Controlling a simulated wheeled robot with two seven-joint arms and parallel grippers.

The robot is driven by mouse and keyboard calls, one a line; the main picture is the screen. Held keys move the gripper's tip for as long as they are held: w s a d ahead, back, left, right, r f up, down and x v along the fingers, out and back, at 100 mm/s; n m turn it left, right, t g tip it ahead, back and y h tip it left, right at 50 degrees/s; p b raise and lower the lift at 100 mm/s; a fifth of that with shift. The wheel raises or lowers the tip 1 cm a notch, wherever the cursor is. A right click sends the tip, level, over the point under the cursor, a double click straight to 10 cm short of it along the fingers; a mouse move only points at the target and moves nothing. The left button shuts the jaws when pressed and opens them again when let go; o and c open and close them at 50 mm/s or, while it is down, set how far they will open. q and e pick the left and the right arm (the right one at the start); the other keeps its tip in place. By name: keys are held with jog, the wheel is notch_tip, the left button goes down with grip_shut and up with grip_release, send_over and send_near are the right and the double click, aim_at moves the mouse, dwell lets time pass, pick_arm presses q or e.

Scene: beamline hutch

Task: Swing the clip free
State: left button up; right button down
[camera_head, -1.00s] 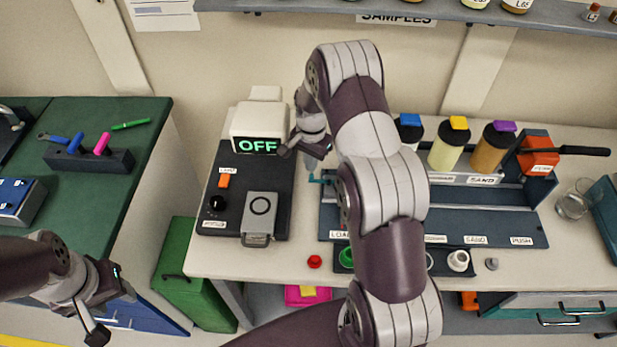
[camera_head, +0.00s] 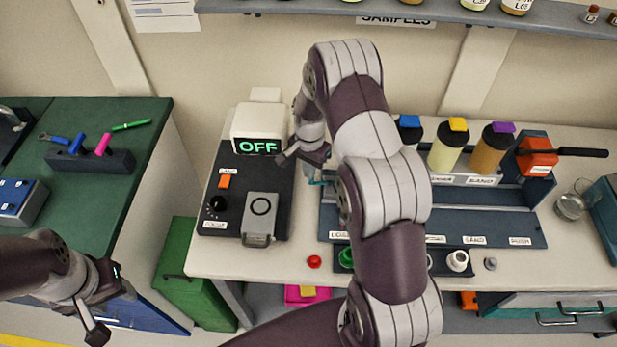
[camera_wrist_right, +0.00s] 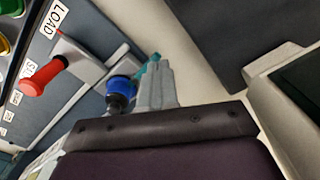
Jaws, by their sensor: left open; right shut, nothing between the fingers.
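A teal part (camera_wrist_right: 150,68), which looks like the clip, shows in the right wrist view behind my right gripper's grey fingers (camera_wrist_right: 155,88), next to a blue and black cylinder (camera_wrist_right: 120,92). I cannot tell whether the fingers touch the teal part. In the head view a bit of teal (camera_head: 317,183) shows just below my right gripper (camera_head: 312,160), at the left end of the dark station; my right arm hides much of the station. My right gripper is shut and empty. My left gripper (camera_head: 108,309) is open and empty at the lower left, away from the bench.
A red handle (camera_wrist_right: 45,75) stands out by the LOAD label in the wrist view. A dark control box (camera_head: 217,222) with an OFF display (camera_head: 258,146) stands left of the station. Capped bottles (camera_head: 447,145) stand behind it. A red cap (camera_head: 314,262) lies in front.

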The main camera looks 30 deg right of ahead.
jog(key=shift+s+a, duration=0.15)
jog(key=shift+s, duration=0.1)
jog(key=shift+s, duration=0.1)
jog(key=shift+s+a, duration=0.15)
jog(key=shift+s, duration=0.45)
jog(key=shift+p, duration=0.3)
jog(key=shift+s, duration=0.7)
jog(key=shift+s+p, duration=0.1)
jog(key=shift+p, duration=0.2)
jog(key=shift+s+d, duration=0.2)
jog(key=shift+s, duration=0.35)
